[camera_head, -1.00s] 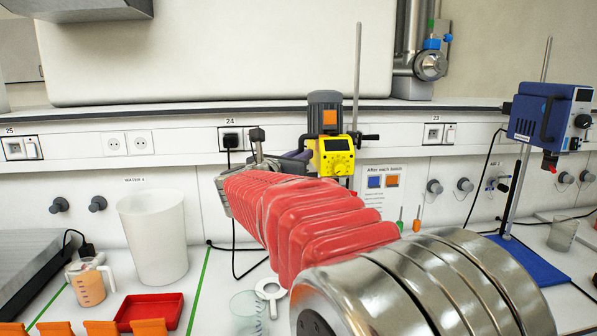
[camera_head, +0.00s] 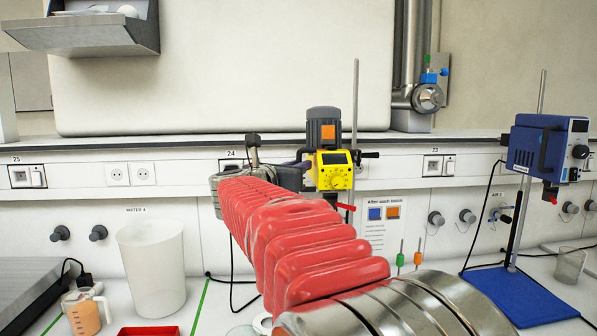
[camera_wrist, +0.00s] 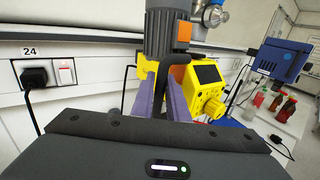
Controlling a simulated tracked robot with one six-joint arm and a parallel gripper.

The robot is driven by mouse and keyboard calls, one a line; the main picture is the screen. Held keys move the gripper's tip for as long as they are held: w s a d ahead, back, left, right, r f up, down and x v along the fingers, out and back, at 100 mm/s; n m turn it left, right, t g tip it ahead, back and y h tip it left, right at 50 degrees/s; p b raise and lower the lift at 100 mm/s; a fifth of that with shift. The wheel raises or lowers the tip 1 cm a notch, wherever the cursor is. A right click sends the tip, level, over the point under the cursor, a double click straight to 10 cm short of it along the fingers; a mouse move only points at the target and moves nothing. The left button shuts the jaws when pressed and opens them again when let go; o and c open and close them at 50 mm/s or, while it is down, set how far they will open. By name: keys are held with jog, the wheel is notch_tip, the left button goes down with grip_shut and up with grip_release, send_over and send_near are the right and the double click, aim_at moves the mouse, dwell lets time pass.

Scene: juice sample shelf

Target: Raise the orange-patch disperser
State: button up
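The orange-patch disperser (camera_head: 322,134) has a grey motor with an orange patch above a yellow control head. It sits on an upright metal rod (camera_head: 355,100), its top above the shelf edge. In the wrist view the disperser (camera_wrist: 167,35) stands straight ahead. In the head view my gripper (camera_head: 296,165) meets the disperser's left side. My red-sleeved arm hides the disperser's lower part and the bench below.
A blue disperser (camera_head: 548,148) stands on a blue base (camera_head: 520,298) at the right. A white bucket (camera_head: 152,268), an orange-filled jug (camera_head: 84,312) and a red tray (camera_head: 148,331) are at the left. A sign (camera_head: 384,222) with blue and orange squares hangs behind.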

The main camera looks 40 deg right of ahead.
jog(key=shift+o, duration=0.5)
jog(key=shift+f, duration=0.1)
jog(key=v, duration=1.4)
jog(key=shift+w+d, duration=0.1)
